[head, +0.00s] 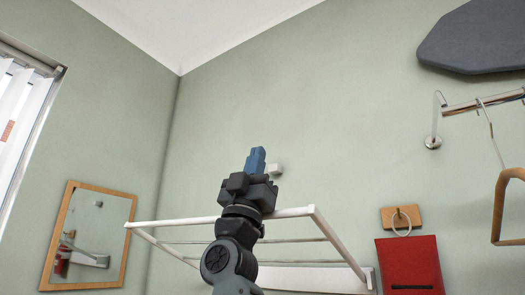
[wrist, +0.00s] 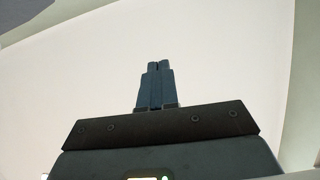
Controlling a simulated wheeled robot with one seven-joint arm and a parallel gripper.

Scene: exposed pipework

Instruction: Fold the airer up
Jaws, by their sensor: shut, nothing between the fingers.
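The white airer (head: 292,212) is mounted on the green wall in the head view. Its frame stands out from the wall, with a front rail, side arms and thin bars behind. My gripper (head: 257,153) has blue fingers and points upward, above the front rail in the picture. My arm hides part of the rail and bars. I cannot tell whether the gripper touches the airer. The gripper also shows in the wrist view (wrist: 158,66), with its fingers together and nothing between them. The wrist view shows mostly a pale, plain surface beyond the fingers.
A small white block (head: 276,170) is on the wall beside the fingertips. A wood-framed mirror (head: 58,235) and window blind (head: 12,105) are at left.

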